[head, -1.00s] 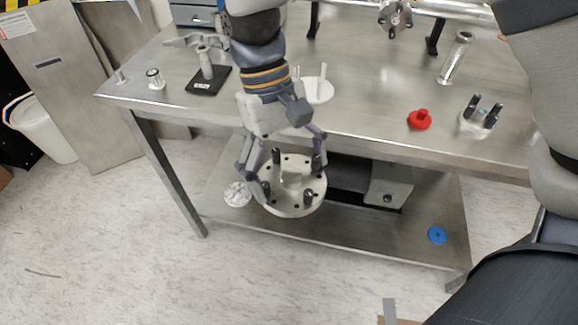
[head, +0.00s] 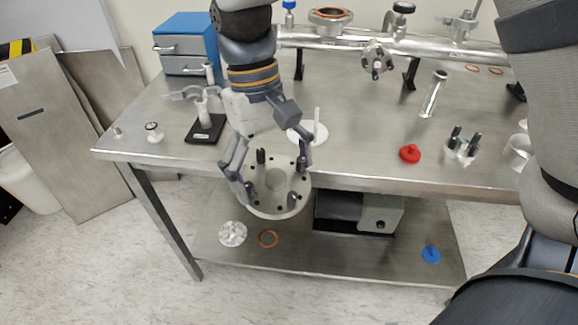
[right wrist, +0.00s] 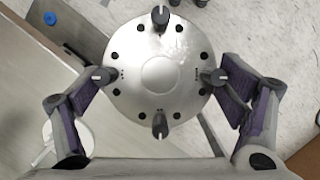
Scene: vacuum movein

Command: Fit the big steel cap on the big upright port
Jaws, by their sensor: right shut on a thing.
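The big steel cap (head: 277,186) is a round disc with dark holes around its rim and several dark upright clamp knobs. It hangs level in front of the table's front edge in the head view. My right gripper (head: 268,176) is shut on it, fingers at opposite sides; the right wrist view shows the cap (right wrist: 160,72) between the two fingers, its face toward the camera. The big upright port (head: 331,17) is an open flange with a copper ring on top of the long steel pipe at the table's back. The cap is well apart from it. My left gripper is not in view.
The steel table (head: 365,140) carries a blue drawer box (head: 186,44), a black-based stand (head: 205,128), a white disc (head: 307,133), a steel tube (head: 433,94), a red knob (head: 410,154) and a small clamped cap (head: 461,149). A side port (head: 377,62) faces forward on the pipe.

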